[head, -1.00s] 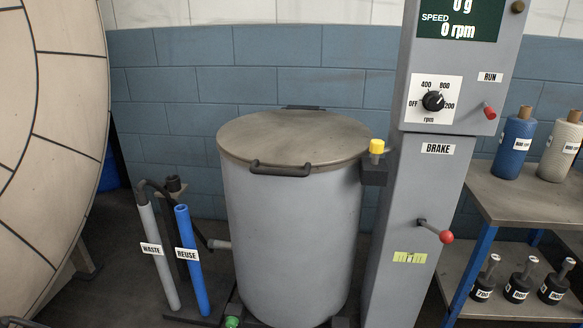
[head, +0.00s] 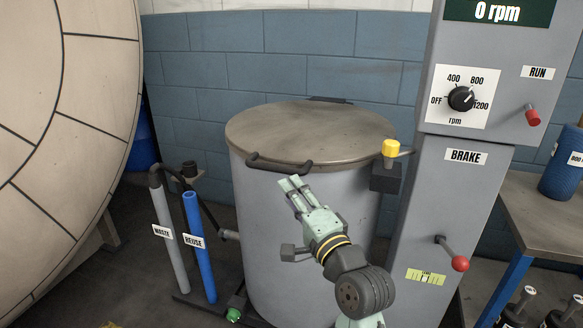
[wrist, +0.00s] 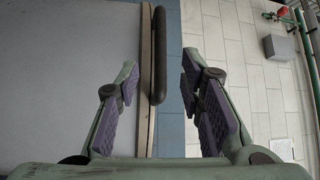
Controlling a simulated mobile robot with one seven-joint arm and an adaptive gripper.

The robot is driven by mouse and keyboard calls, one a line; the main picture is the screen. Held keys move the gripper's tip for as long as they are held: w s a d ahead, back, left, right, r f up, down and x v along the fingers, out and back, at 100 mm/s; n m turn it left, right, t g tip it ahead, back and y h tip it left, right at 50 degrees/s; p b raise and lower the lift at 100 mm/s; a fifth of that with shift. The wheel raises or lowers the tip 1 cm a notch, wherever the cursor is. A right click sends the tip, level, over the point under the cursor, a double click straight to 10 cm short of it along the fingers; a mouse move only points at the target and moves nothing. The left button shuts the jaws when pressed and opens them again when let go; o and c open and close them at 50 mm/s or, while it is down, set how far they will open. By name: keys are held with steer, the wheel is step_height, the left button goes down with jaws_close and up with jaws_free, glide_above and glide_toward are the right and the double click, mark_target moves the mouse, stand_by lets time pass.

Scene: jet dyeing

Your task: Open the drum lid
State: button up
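The grey drum (head: 290,240) stands upright, its brownish round lid (head: 320,125) lying flat and closed on top. A dark bar handle (head: 278,165) is on the lid's front edge, and a dark hinge (head: 328,100) shows at the back. My gripper (head: 290,183) is just below and in front of the handle, pointing up toward it. In the wrist view my gripper (wrist: 160,75) is open and empty, with fingers apart. The handle (wrist: 159,50) and the lid's rim (wrist: 147,85) appear between the finger lines; contact is not visible.
A yellow-topped post (head: 390,148) stands right of the lid, beside the grey control column (head: 445,210) with a red-knobbed brake lever (head: 459,263). WASTE (head: 170,240) and REUSE (head: 198,245) pipes stand left of the drum. A shelf table (head: 545,225) is at the right.

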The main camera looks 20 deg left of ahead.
mark_target(274, 171)
steer(key=p+x, duration=0.1)
steer(key=x, duration=0.9)
steer(key=shift+w+a+r, duration=0.1)
steer(key=shift+w+a, duration=0.1)
steer(key=shift+a, duration=0.1)
steer(key=shift+c, duration=0.4)
jaws_close()
